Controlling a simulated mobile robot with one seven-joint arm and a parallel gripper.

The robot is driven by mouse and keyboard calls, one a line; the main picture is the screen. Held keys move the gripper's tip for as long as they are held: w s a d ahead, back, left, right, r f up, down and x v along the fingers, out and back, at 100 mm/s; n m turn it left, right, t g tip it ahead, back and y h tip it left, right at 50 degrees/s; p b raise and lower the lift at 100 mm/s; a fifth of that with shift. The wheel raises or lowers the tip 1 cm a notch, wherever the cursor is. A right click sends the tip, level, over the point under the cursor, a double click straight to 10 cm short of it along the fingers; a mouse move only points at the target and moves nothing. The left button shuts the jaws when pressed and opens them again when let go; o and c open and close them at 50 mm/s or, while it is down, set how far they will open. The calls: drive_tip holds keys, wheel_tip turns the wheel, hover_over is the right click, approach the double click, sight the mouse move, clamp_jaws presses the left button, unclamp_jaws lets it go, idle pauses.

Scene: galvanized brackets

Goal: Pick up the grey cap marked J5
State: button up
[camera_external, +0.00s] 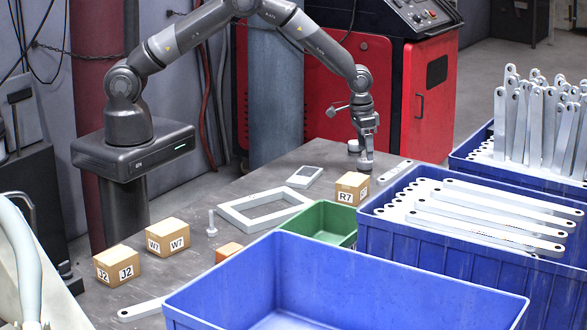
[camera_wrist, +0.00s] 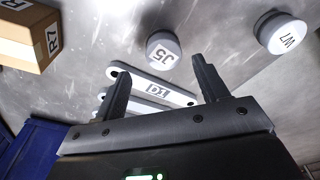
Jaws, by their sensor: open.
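The grey cap marked J5 (camera_wrist: 163,50) is a short round disc with a white label, lying on the metal table in the wrist view. My gripper (camera_wrist: 160,68) is open and empty. In that view the cap lies just beyond the fingertips, roughly centred between them, and nothing is held. In the external view my gripper (camera_external: 366,166) points down low over the table, behind the R7 box. A pale round cap (camera_external: 353,145) shows behind it there; its mark cannot be read.
A similar cap, apparently marked W7 (camera_wrist: 281,33), lies right of J5. A flat labelled bracket (camera_wrist: 153,87) lies between the fingers in the wrist view. The R7 box (camera_external: 351,188), green bin (camera_external: 322,218) and blue crate of brackets (camera_external: 470,260) stand nearby.

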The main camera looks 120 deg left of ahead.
sight(365, 160)
drive_tip(key=f, duration=0.5)
drive_tip(key=shift+s+a+f, duration=0.15)
drive_tip(key=shift+a+f, duration=0.05)
drive_tip(key=shift+a, duration=0.1)
drive_tip(key=c, duration=1)
drive_tip(key=shift+c, duration=0.5)
drive_tip(key=shift+r, duration=0.15)
